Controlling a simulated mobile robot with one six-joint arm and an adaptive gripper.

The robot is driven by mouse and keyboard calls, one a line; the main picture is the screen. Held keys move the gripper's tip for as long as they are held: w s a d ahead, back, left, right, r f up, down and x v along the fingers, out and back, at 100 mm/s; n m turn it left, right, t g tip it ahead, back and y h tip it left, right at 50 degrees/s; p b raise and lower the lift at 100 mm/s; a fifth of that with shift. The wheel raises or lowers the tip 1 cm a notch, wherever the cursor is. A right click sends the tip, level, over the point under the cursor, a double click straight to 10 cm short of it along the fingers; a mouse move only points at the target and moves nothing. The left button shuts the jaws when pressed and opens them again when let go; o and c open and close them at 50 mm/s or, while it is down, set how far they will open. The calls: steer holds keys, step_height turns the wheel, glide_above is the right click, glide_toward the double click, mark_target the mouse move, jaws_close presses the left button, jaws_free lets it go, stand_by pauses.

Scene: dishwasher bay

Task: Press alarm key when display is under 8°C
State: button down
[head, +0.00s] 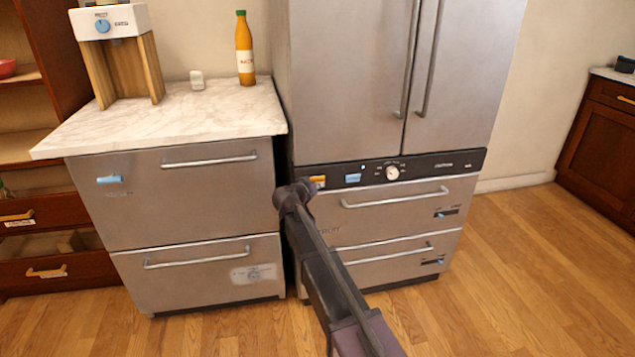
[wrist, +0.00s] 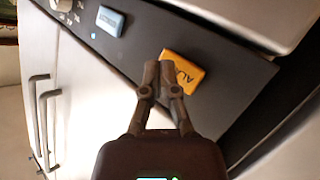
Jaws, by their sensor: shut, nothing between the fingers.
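The orange key (head: 318,180), with lettering that starts "AL", sits on the dark control strip (head: 440,164) of the steel fridge. In the wrist view the orange key (wrist: 184,72) is just beyond and right of my fingertips. My gripper (wrist: 160,69) is shut and empty, its fingertips close to the key; I cannot tell if they touch. In the head view my gripper (head: 303,187) is at the strip's left end. A blue panel (head: 353,178) sits right of the key, also seen in the wrist view (wrist: 110,20). I cannot read its text or any temperature.
A white knob (head: 392,173) is on the strip, with drawer handles (head: 395,198) below. Left stands a steel drawer unit with a marble top (head: 150,131), holding a dispenser (head: 110,22), an orange bottle (head: 245,50) and a small white item (head: 197,80). Wood floor in front is open.

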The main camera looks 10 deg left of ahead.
steer(key=shift+s+d, duration=0.25)
steer(key=shift+s, duration=0.55)
steer(key=shift+s+d, duration=0.25)
steer(key=shift+s, duration=0.55)
steer(key=shift+s+d, duration=0.25)
steer(key=shift+s, duration=0.55)
steer(key=s+d+f+m+g, duration=0.1)
steer(key=s+d+f+g, duration=0.4)
steer(key=d, duration=0.4)
steer(key=s+d+f+m+g, duration=0.1)
steer(key=s+d+f+g, duration=0.15)
steer(key=s+d, duration=0.55)
steer(key=s+d+f+n+g+y, duration=0.1)
steer(key=s+d+f+g+y, duration=0.25)
steer(key=s, duration=0.45)
steer(key=s+d+f+g+y, duration=0.2)
steer(key=s+d, duration=0.2)
steer(key=s, duration=0.5)
step_height(320, 180, up, 32)
steer(key=p, duration=3.2)
steer(key=shift+r+n+y+p, duration=0.25)
steer(key=shift+n+y+p, duration=0.05)
steer(key=shift+y, duration=0.05)
